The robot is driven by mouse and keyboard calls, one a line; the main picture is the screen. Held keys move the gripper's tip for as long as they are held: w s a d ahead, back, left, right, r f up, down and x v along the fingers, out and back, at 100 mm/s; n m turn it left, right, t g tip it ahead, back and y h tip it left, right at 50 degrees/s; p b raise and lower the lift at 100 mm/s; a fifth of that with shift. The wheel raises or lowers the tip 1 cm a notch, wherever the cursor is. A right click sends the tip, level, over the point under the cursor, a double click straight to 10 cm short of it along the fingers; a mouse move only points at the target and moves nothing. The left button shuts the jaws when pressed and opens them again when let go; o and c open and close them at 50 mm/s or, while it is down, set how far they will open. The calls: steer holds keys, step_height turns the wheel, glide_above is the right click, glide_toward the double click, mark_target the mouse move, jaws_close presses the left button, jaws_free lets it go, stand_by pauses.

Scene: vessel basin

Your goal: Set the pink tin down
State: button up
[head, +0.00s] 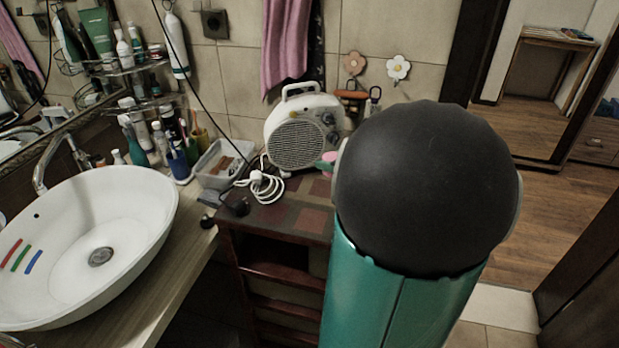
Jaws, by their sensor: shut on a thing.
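A small part of the pink tin (329,157) shows just left of my arm's black joint, in front of the white fan heater's lower right side. A teal sliver beside it looks like the tip of my gripper (323,167), which is shut on the tin. The rest of the gripper and most of the tin are hidden behind my arm. I cannot tell whether the tin touches the top of the brown cabinet (295,219).
The white fan heater (297,140) and its coiled white cable (262,186) stand on the cabinet. A clear plastic box (222,162) and the white basin (140,215) are to the left. The cabinet's front top is bare.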

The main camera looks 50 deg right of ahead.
glide_above(311, 190)
steer(key=f, duration=0.6)
steer(key=shift+s+f, duration=0.3)
steer(key=shift+w+f, duration=0.15)
steer(key=shift+f, duration=0.7)
steer(key=shift+w+f, duration=0.15)
steer(key=shift+f, duration=0.7)
steer(key=shift+d, duration=0.1)
steer(key=shift+f, duration=0.2)
steer(key=o, duration=0.8)
steer(key=shift+o, duration=0.8)
steer(key=shift+r, duration=0.25)
steer(key=v, duration=1.2)
